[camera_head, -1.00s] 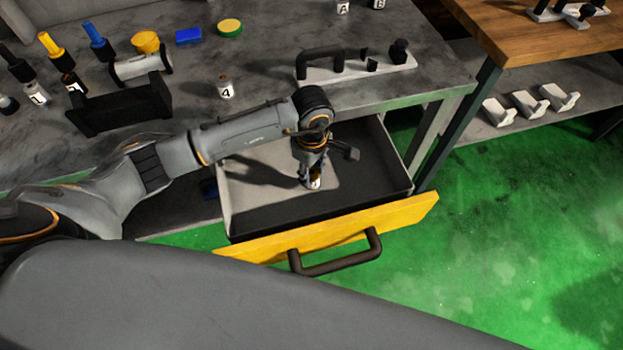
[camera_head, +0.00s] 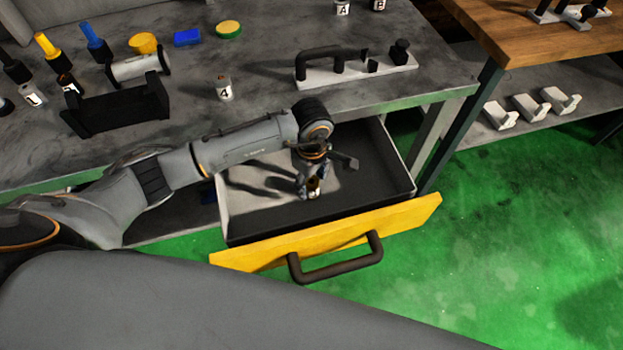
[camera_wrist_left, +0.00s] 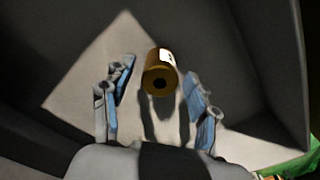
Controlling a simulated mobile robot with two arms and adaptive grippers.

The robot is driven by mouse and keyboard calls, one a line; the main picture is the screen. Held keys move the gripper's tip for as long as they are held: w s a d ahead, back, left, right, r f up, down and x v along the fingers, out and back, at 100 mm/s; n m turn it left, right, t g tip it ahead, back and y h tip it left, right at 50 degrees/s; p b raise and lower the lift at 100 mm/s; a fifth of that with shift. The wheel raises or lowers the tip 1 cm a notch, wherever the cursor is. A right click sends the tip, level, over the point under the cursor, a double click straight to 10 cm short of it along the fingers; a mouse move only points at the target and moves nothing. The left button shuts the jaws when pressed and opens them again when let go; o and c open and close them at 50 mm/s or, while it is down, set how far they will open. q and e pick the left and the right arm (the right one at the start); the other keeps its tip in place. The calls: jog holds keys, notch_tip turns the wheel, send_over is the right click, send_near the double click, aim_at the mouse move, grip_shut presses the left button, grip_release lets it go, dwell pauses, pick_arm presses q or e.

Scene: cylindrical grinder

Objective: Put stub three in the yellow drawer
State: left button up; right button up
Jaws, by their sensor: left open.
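A small brown cylindrical stub (camera_head: 314,187) with a white label is inside the open yellow drawer (camera_head: 398,217). Its number cannot be read. My left gripper (camera_head: 308,184) reaches down into the drawer from above. In the left wrist view its fingers (camera_wrist_left: 158,92) are spread apart with a gap on each side of the stub (camera_wrist_left: 159,74), which shows its brown end with a dark hole. The fingers hide part of the stub in the head view. My right gripper is not in view.
On the grey bench stand stub 4 (camera_head: 224,88), stub 1 (camera_head: 33,95), a black holder (camera_head: 117,107) and a white fixture with a black handle (camera_head: 358,68). The drawer's handle (camera_head: 340,262) juts out over the green floor. The drawer floor around the stub is clear.

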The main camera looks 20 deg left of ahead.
aim_at(312, 182)
pick_arm(q)
notch_tip(312, 182, up, 12)
jog(key=p, duration=0.7)
jog(key=shift+r, duration=0.15)
